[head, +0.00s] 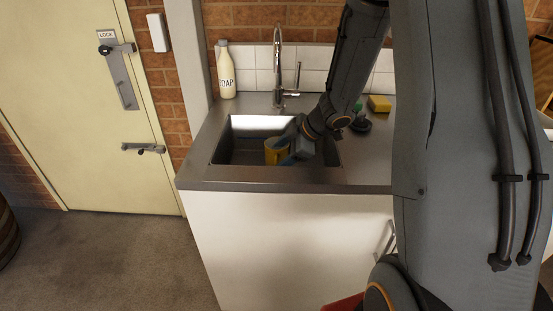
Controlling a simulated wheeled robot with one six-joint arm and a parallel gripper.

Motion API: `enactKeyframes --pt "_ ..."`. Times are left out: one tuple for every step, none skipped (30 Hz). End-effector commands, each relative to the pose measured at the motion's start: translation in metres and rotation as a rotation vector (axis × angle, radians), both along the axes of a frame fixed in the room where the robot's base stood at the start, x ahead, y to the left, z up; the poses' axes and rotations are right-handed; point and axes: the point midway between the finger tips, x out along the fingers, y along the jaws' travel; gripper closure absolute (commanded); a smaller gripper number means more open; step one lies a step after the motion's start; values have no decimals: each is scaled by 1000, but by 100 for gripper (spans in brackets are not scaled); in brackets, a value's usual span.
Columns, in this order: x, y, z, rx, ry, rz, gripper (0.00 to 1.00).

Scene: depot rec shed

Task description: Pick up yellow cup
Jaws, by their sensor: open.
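The yellow cup (271,156) stands in the sink basin (240,140), towards its right half. Its right side is partly hidden by my gripper. My gripper (285,150) reaches down into the sink from the upper right. It is open, with its bluish fingers at the cup. I cannot tell whether the fingers touch the cup or how they sit around it.
A soap bottle (226,70) stands at the counter's back left. A tall faucet (279,70) rises behind the sink. A yellow sponge (379,104) and a green-topped item (359,118) lie on the right. The sink's rim surrounds the cup.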

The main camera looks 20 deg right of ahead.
Motion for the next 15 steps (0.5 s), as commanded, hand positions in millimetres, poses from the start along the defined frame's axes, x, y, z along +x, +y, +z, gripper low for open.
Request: enactKeyframes --pt "3 3 -6 0 0 1 37" --pt "4 4 -8 0 0 1 37" --pt "5 6 -10 0 0 1 37" --pt "6 6 -10 0 0 1 37" --pt "6 7 -11 0 0 1 37" --pt "6 7 -11 -1 -1 0 37" --pt "6 7 -11 -1 -1 0 37" --pt "6 7 -11 -1 -1 0 37" --pt "6 6 -11 -1 -1 0 37" --pt "6 6 -11 -1 -1 0 37" --pt "6 6 -11 -1 -1 0 37" --pt "6 6 -11 -1 -1 0 40" --pt "6 6 -11 -1 -1 0 46" --pt "6 6 -11 -1 -1 0 51" --pt "6 6 -11 -1 -1 0 57"
